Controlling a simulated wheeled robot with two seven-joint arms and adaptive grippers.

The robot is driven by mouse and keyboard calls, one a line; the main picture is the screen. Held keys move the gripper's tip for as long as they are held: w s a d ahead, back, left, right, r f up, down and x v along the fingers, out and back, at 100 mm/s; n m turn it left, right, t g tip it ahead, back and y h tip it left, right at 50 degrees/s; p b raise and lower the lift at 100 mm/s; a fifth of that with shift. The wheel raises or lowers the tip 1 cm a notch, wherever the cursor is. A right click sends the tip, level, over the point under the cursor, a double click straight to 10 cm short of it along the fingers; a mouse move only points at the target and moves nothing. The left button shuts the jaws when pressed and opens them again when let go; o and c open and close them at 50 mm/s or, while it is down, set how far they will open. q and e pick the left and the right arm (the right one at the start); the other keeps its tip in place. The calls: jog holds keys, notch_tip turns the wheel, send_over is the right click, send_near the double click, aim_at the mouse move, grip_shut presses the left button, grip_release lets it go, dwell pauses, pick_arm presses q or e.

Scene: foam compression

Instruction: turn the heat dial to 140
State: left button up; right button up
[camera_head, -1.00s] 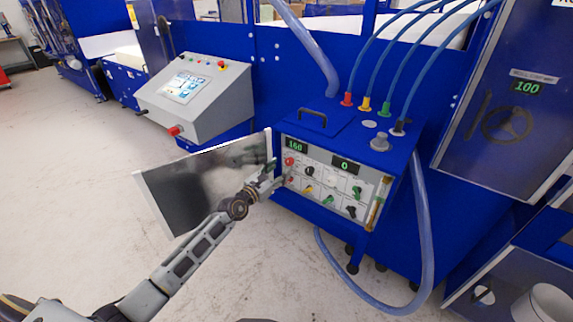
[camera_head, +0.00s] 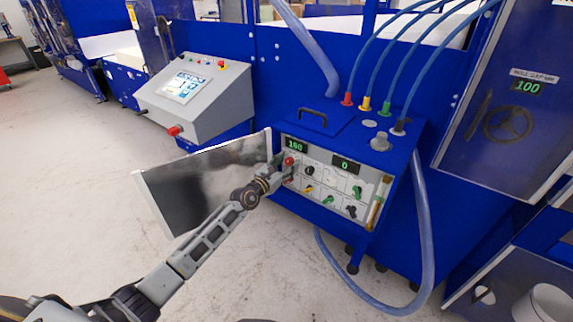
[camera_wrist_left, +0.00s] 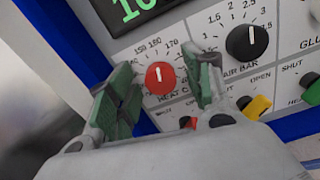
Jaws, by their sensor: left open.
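The heat dial (camera_wrist_left: 160,78) is a round red knob with a white mark, on the pale panel of a blue machine; in the head view it is the small red knob (camera_head: 290,161) at the panel's upper left. Its mark points up, near the 160 on its scale. The green display (camera_head: 296,146) above it reads 160. My left gripper (camera_wrist_left: 164,82) is open, its green-padded fingers on either side of the dial, with gaps visible. In the head view the left gripper (camera_head: 284,172) is at the panel's left edge. My right gripper is not in view.
A black air bar knob (camera_wrist_left: 247,42) is right of the dial, with yellow (camera_wrist_left: 257,106) and green knobs below. An open panel door (camera_head: 205,180) stands left of the machine, behind my arm. A clear hose (camera_head: 425,230) loops down at the right.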

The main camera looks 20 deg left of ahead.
pick_arm(q)
jog(key=shift+c, duration=0.4)
jog(key=c, duration=0.9)
jog(key=shift+n, duration=0.5)
jog(key=shift+n+p, duration=0.3)
jog(key=n+p, duration=0.1)
jog(key=n, duration=0.3)
jog(key=shift+a, duration=0.1)
jog(key=n+p, duration=0.1)
jog(key=n, duration=0.3)
jog(key=shift+n+p, duration=0.3)
jog(key=shift+p, duration=0.1)
jog(key=shift+w+n, duration=0.1)
jog(key=shift+n, duration=0.7)
